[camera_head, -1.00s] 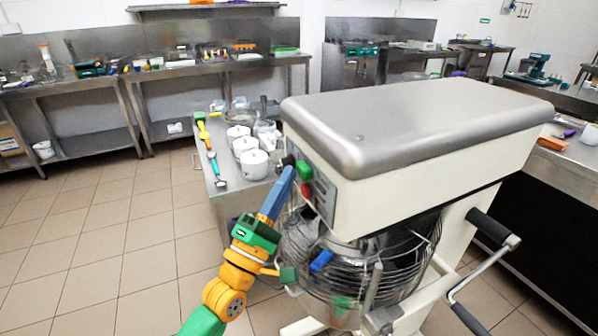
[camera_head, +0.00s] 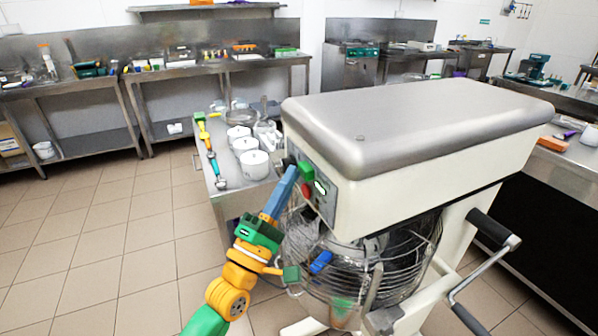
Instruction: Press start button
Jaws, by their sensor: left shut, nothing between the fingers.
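The large cream mixer (camera_head: 440,165) with a grey metal top fills the middle and right. Its control panel on the left face carries a green button (camera_head: 307,171), a red button (camera_head: 307,189) below it, and a small bright white patch (camera_head: 321,187) beside them. My left gripper (camera_head: 292,170), with blue fingers, is shut and empty. Its tips are right at the left edge of the green button and partly cover the panel; I cannot tell whether they touch it. My right gripper is not in view.
A wire guard (camera_head: 385,265) surrounds the mixer bowl, with a blue part (camera_head: 321,262) at its front. A black-handled lever (camera_head: 490,230) sticks out at right. A steel table (camera_head: 232,197) with white pots (camera_head: 254,165) stands behind my left arm. The tiled floor at left is clear.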

